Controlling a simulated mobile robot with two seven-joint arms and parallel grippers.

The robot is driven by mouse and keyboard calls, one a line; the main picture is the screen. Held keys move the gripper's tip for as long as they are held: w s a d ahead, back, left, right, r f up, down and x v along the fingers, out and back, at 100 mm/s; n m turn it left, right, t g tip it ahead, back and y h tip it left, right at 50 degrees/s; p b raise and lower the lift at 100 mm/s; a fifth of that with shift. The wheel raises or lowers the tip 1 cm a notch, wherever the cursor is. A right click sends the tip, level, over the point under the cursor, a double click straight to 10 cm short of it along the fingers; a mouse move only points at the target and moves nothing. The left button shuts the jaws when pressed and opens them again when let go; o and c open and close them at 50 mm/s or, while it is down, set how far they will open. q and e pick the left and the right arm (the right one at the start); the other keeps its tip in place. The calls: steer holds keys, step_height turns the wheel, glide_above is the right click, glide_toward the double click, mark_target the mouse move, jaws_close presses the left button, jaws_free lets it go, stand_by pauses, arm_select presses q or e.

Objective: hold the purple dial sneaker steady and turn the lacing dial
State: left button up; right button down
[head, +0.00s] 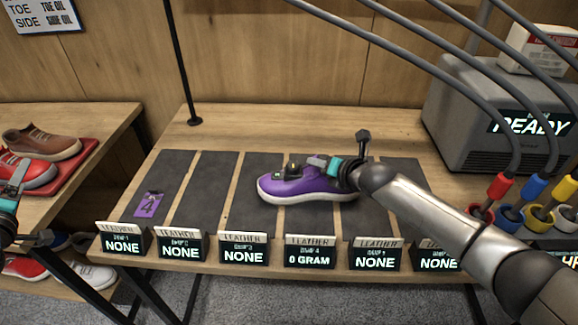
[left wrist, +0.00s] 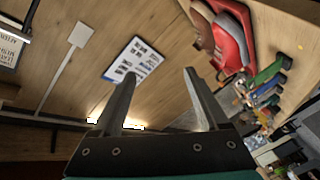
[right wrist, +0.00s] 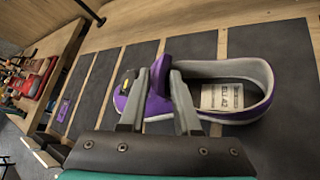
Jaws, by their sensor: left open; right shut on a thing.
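The purple sneaker (head: 318,190) with a white sole lies on a dark mat in the middle of the table, its toe to the left in the head view. My right gripper (head: 304,168) is shut on its purple tongue (right wrist: 160,78), which shows between the fingers in the right wrist view. The black lacing dial with a yellow mark (right wrist: 127,86) sits just left of those fingers, partly hidden by one. The shoe's open collar with a white insole label (right wrist: 222,97) faces up. My left gripper (left wrist: 160,74) is open and empty, away from the sneaker, at the head view's left edge.
Several "LEATHER" display signs (head: 243,250) line the table's front edge. A purple tag (head: 149,205) lies on the leftmost mat. A grey machine reading "READY" (head: 490,125) and colored hose ends (head: 500,186) are at right. Other shoes (head: 42,143) stand on a left shelf.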

arm_select(q)
steer(key=w+d+f+n+h, duration=0.35)
steer(key=w+d+n, duration=0.2)
steer(key=d, duration=0.45)
steer(key=n+g+h, duration=0.6)
steer(key=n+h, duration=0.1)
steer(key=h, duration=0.7)
glide_toward(288, 166)
steer(key=shift+m+y, duration=0.25)
steer(key=shift+d+x, duration=0.15)
steer(key=shift+x, duration=2.35)
steer(key=shift+d+x, duration=0.15)
steer(key=shift+x, duration=2.35)
steer(key=shift+s+r, duration=0.15)
steer(key=shift+s, duration=0.05)
steer(key=shift+a, duration=0.1)
jaws_close()
